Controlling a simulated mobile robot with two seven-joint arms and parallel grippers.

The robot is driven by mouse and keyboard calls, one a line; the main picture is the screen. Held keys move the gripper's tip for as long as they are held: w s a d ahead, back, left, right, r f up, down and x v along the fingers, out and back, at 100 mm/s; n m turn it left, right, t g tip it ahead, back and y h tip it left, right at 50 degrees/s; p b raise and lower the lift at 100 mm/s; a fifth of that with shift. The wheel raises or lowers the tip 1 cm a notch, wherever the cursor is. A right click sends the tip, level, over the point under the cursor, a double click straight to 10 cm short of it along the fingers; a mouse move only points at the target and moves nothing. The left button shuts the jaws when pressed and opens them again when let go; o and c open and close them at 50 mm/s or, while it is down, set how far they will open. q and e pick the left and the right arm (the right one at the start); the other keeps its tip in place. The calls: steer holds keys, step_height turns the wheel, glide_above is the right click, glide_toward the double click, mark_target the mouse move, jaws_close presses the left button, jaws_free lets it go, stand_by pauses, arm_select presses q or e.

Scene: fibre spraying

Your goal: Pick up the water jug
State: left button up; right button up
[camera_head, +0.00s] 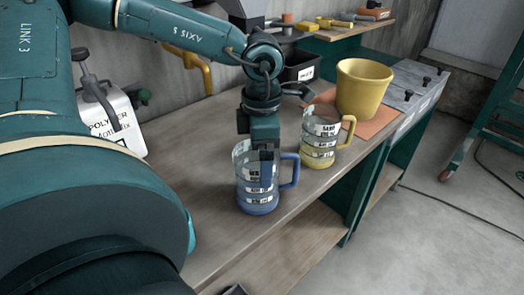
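A clear jug with a blue base and blue handle (258,201) stands upright near the front edge of the workbench; I take it as the water jug. Its label is partly covered. My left gripper (265,165) points down at this jug, and its fingers overlap the jug's rim and upper body. I cannot tell whether the fingers are inside, in front of or touching it, or how far apart they are. A second clear jug, with a yellow base and yellow handle (319,158), stands behind and to the right. My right gripper is not clearly in view.
The wooden workbench (215,238) holds a yellow bucket (362,90) on an orange mat (374,129). A white polymer container (112,122) stands at the left, and a black bin (298,70) at the back. Tools lie on a rear shelf. My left arm covers much of the left side.

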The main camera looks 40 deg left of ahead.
arm_select(q)
steer(key=shift+c, duration=0.6)
steer(key=c, duration=1.2)
